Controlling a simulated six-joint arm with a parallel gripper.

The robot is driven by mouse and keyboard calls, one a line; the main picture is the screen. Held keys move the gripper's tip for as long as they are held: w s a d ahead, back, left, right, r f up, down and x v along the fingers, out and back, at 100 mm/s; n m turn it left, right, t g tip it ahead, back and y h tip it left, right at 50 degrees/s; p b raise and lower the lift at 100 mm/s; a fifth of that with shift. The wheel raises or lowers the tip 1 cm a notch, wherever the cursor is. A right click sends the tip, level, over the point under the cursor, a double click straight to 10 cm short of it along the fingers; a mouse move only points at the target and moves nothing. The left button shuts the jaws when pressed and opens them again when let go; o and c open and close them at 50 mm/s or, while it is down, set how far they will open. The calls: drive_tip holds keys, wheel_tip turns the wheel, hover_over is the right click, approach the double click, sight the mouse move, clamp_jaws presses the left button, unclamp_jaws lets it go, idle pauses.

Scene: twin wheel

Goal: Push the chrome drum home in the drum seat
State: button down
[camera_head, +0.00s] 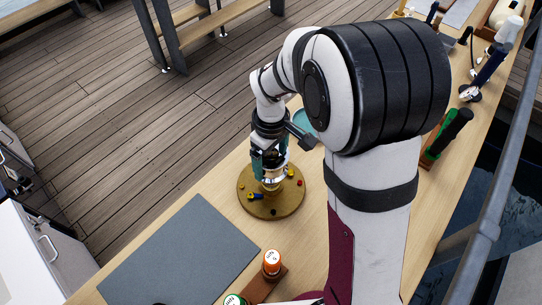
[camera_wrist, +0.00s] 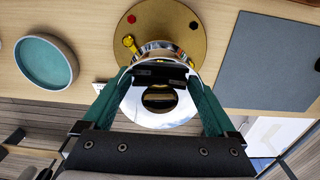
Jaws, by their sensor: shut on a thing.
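The chrome drum (camera_wrist: 150,116) is between the teal fingers of my gripper (camera_wrist: 160,80) in the wrist view, with one finger on each side. My gripper is shut on it. In the head view the drum (camera_head: 271,183) and my gripper (camera_head: 270,165) are over the middle of a round brass plate (camera_head: 258,207). The plate also shows in the wrist view (camera_wrist: 170,22). The drum seat is hidden beneath the drum, so I cannot tell how deep the drum sits.
Small yellow, red and dark pegs stand on the plate around the drum. A round teal dish (camera_wrist: 47,62) is beside it. A grey mat (camera_head: 180,255) lies on the wooden bench.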

drive_tip(key=shift+f, duration=3.45)
unclamp_jaws()
wheel_tip(320, 180, up, 16)
drive_tip(key=shift+f, duration=0.1)
drive_tip(key=m, duration=0.5)
approach(271, 175)
drive_tip(key=s+d+r, duration=0.3)
drive_tip(key=s, duration=0.2)
drive_tip(key=s+f+m+y, duration=0.1)
drive_tip(key=s+m, duration=0.8)
drive_tip(key=s, duration=0.5)
drive_tip(key=shift+d+f+m+y, duration=0.3)
drive_tip(key=shift+d+y, duration=0.1)
drive_tip(key=shift+d, duration=0.05)
